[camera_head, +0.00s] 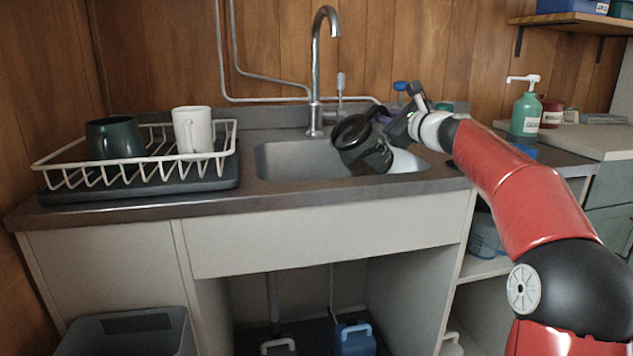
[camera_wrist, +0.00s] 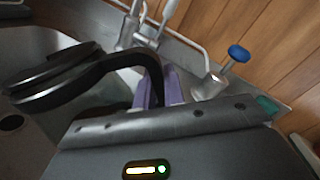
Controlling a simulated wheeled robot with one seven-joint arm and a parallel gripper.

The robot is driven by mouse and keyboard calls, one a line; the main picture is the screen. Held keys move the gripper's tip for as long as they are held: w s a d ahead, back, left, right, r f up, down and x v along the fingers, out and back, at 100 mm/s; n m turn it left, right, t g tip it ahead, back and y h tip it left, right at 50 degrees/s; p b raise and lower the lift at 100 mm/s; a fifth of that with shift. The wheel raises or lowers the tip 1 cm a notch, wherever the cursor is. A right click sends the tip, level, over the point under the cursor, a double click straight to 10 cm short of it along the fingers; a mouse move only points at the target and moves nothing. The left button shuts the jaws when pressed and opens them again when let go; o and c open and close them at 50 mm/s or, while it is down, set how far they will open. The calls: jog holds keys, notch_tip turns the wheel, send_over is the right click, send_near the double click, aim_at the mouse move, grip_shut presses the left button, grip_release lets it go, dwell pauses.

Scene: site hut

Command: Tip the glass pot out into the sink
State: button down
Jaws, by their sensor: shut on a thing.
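The glass pot (camera_head: 364,146), dark with a black rim and handle, is tilted over the right part of the sink (camera_head: 285,161), its mouth towards the left. In the wrist view, its black rim (camera_wrist: 50,82) and curved handle (camera_wrist: 125,62) show, with the sink basin (camera_wrist: 35,42) and round drain beyond. My gripper (camera_head: 383,116) is shut on the pot's handle; its purple fingers (camera_wrist: 160,88) show in the wrist view. I cannot tell what is inside the pot, or whether anything is flowing out.
The tall tap (camera_head: 316,70) stands behind the sink. A dish rack (camera_head: 225,150) with a dark green mug (camera_head: 112,139) and a white mug (camera_head: 192,130) is on the left. A green pump bottle (camera_head: 525,112) stands right. A blue-knobbed item (camera_wrist: 238,54) is near my gripper.

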aim_at(372, 110)
jog(key=r, duration=0.1)
jog(key=a+r+n+p, duration=0.1)
jog(key=s+r+n, duration=0.1)
jog(key=shift+a+r+p, duration=0.3)
jog(key=shift+p, duration=0.1)
jog(key=a+r+n, duration=0.1)
jog(key=s+a+r+n, duration=0.1)
jog(key=r+n, duration=0.1)
jog(key=shift+s+a, duration=0.1)
jog(key=shift+s, duration=0.05)
jog(key=shift+s+a+r+n, duration=0.45)
jog(key=shift+a+r+n, duration=0.2)
jog(key=shift+n, duration=0.25)
jog(key=shift+s+a+r+n, duration=0.3)
jog(key=shift+s+a+n, duration=0.15)
jog(key=shift+a, duration=0.25)
jog(key=shift+s+a+r+n, duration=0.4)
jog(key=shift+a+n, duration=0.15)
jog(key=shift+a, duration=0.15)
jog(key=shift+s+a+r+n, duration=0.25)
jog(key=shift+s+a+n, duration=0.2)
jog(key=shift+a, duration=0.25)
jog(key=shift+s+a+r+n, duration=0.2)
jog(key=shift+a+n, duration=0.2)
jog(key=shift+n, duration=0.05)
